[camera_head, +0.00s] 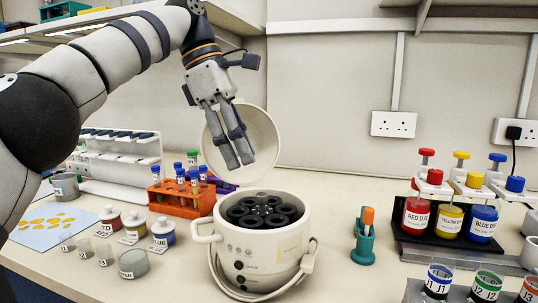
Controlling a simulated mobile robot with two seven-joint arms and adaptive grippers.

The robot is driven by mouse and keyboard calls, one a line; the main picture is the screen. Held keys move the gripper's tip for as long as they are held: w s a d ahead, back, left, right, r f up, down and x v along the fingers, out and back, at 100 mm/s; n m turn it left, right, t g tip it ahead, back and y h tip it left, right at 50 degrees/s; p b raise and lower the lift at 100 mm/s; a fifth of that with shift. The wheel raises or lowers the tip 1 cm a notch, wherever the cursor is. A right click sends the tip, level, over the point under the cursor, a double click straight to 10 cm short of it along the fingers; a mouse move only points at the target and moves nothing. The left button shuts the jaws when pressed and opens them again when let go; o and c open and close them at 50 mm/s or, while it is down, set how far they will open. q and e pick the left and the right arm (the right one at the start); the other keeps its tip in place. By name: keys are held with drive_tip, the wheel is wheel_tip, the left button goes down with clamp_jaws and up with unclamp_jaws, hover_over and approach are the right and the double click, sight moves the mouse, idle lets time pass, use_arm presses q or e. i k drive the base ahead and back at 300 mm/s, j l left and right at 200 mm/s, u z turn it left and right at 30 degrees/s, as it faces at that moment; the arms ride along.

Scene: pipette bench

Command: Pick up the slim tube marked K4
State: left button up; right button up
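An orange rack (182,207) on the bench left of the centre holds several slim tubes (180,177) with blue and green caps. Their small labels are too small to read, so I cannot tell which is K4. My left gripper (239,163) hangs above and behind the white centrifuge, to the right of the rack and apart from it. Its two fingers point down with their tips close together, and I see nothing held between them. My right gripper is not in view.
The white centrifuge (232,267) stands open, its lid (266,140) raised behind the dark rotor. A green holder (364,246) is to its right. Dye bottles (414,214) stand farther right. Jars (162,232) and a white pipette stand (122,180) are at left.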

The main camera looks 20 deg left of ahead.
sight(203, 169)
drive_tip(key=k, duration=1)
